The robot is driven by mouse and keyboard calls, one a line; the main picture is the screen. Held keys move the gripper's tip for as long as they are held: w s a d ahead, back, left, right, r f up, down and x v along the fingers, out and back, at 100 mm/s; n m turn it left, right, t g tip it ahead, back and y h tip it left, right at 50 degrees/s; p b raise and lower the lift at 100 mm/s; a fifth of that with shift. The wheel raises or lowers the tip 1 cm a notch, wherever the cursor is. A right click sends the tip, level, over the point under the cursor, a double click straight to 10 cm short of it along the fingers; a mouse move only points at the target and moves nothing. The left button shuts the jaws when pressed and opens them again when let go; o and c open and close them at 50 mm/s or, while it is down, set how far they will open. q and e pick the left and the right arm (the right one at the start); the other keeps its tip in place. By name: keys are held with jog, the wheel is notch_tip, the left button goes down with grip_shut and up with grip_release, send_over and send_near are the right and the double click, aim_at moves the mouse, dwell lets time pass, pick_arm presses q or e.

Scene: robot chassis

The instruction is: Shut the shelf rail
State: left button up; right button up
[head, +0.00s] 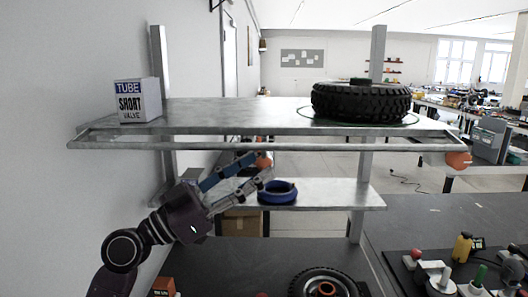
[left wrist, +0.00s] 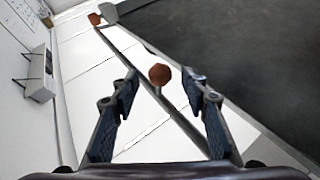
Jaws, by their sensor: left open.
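The shelf rail (head: 210,146) is a long thin metal bar running across the front of the upper shelf (head: 230,115) in the head view. It hangs a little below the shelf's front edge, with a gap between them. My left gripper (head: 256,168) is open just below the middle of the rail. An orange knob (head: 263,160) shows at its fingertips, partly hidden by them. In the left wrist view an orange knob (left wrist: 159,74) appears between the two open fingers (left wrist: 165,88), apart from both. Another orange knob (head: 458,160) is at the rail's right end. My right gripper is not in view.
A blue ring (head: 277,192) lies on the lower shelf (head: 340,195). A dark bench (head: 450,210) with several small items is at right. A wall borders the left.

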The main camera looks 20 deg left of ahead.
aim_at(264, 163)
pick_arm(q)
jog(key=shift+p+x, duration=0.7)
jog(key=shift+x, duration=0.8)
grip_shut()
